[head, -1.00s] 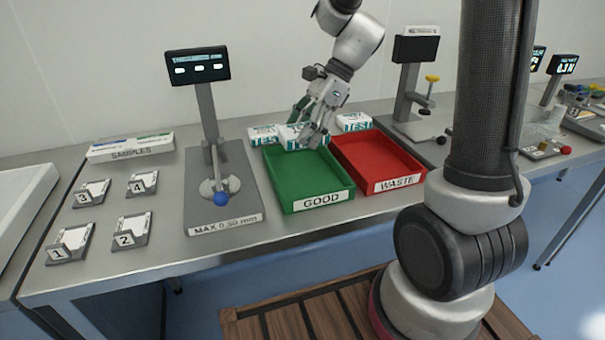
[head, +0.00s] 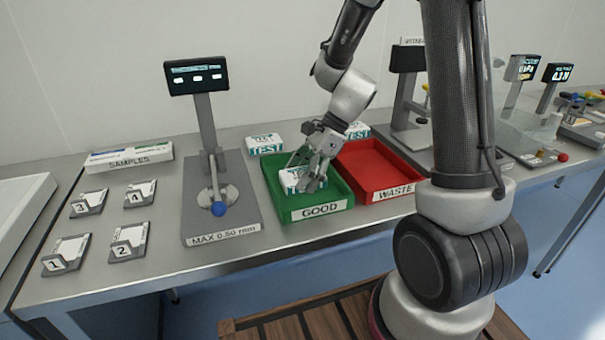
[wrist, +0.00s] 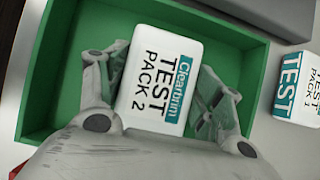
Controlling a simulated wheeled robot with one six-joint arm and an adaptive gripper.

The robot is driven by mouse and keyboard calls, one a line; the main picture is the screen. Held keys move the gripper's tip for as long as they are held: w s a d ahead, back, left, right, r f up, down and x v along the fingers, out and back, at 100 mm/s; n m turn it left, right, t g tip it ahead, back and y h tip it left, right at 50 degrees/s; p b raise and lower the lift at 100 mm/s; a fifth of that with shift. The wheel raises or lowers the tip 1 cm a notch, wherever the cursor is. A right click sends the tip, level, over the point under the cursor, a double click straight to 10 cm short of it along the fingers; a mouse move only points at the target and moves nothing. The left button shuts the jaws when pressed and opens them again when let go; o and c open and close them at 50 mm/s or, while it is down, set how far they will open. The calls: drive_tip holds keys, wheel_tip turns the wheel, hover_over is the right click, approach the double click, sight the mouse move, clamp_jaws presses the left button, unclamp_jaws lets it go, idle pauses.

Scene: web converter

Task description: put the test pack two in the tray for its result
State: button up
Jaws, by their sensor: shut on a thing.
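Test pack two (wrist: 158,80) is a white pack with a teal band, reading "Clearbrim TEST PACK 2" in the wrist view. My gripper (wrist: 165,90) has a finger on each side of it and is shut on it. In the head view the pack (head: 294,179) is at the green GOOD tray (head: 320,212), inside its outline, with my gripper (head: 308,170) over its right part. Whether the pack touches the tray floor I cannot tell. The red WASTE tray (head: 382,170) stands right of the green one and is empty where it shows.
Test pack one (wrist: 298,88) lies outside the green tray; a white pack (head: 265,144) stands behind it, and another (head: 357,130) behind the red tray. The gauge with its screen (head: 197,76) stands left. Numbered holders (head: 129,240) and a SAMPLES box (head: 130,158) are farther left.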

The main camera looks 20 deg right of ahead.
drive_tip(key=o, duration=1.4)
drive_tip(key=shift+d+r, duration=0.1)
drive_tip(key=shift+r, duration=0.2)
drive_tip(key=v, duration=1.2)
drive_tip(key=s+d+r+n+t+h, duration=0.1)
drive_tip(key=s+d+r+n+h, duration=0.1)
drive_tip(key=s+n, duration=0.4)
drive_tip(key=s+d+r+n+t+h, duration=0.2)
drive_tip(key=s+d+r+n, duration=0.1)
drive_tip(key=s+n, duration=0.3)
drive_tip(key=s+d+r+n+t+h, duration=0.1)
drive_tip(key=s+d+r+n+h, duration=0.1)
drive_tip(key=s+n, duration=0.4)
drive_tip(key=shift+s+d+r+h, duration=0.2)
drive_tip(key=shift+s+d+h, duration=0.1)
drive_tip(key=shift+s+d, duration=0.25)
